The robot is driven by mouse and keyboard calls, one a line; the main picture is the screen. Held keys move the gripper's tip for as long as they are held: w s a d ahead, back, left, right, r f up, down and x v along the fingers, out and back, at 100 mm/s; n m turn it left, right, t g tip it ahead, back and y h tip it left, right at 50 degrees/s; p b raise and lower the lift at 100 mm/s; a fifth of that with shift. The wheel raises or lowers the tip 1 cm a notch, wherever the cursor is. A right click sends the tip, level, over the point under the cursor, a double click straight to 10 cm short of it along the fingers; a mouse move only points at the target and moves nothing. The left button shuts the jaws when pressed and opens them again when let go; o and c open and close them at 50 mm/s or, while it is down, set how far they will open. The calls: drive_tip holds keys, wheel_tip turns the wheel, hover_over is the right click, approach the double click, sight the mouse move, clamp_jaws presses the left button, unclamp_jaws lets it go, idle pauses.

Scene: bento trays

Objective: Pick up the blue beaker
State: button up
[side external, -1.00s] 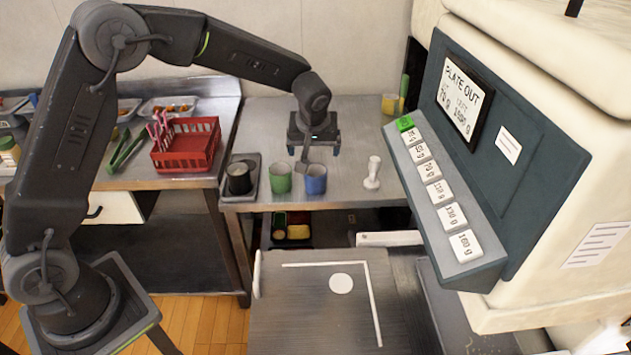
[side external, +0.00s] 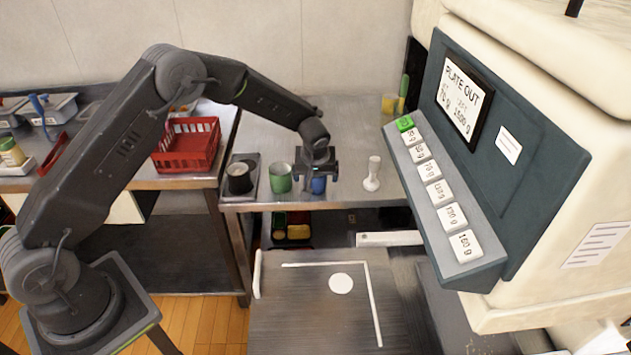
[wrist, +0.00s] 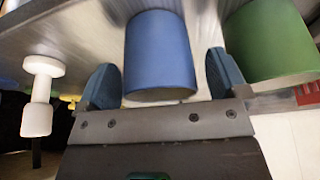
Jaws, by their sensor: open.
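The blue beaker (side external: 319,186) stands on the steel table near its front edge, partly hidden by my gripper in the side view. My gripper (side external: 318,172) is over and around it there. In the wrist view the blue beaker (wrist: 160,52) lies between the two open fingers of my gripper (wrist: 163,80), one on each side. A gap shows between each finger and the beaker, so the jaws are not shut on it.
A green beaker (side external: 279,178) stands close to the left, also in the wrist view (wrist: 268,40). A white pestle-like object (side external: 372,174) stands to the right. A dark tray (side external: 253,160) with a black cup (side external: 239,178) and a red basket (side external: 190,146) are further left.

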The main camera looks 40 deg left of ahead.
drive_tip(key=shift+w+a+f, duration=0.1)
drive_tip(key=shift+f, duration=0.25)
drive_tip(key=shift+c, duration=0.2)
drive_tip(key=c, duration=0.9)
drive_tip(key=shift+r, duration=0.1)
drive_tip(key=shift+c, duration=0.2)
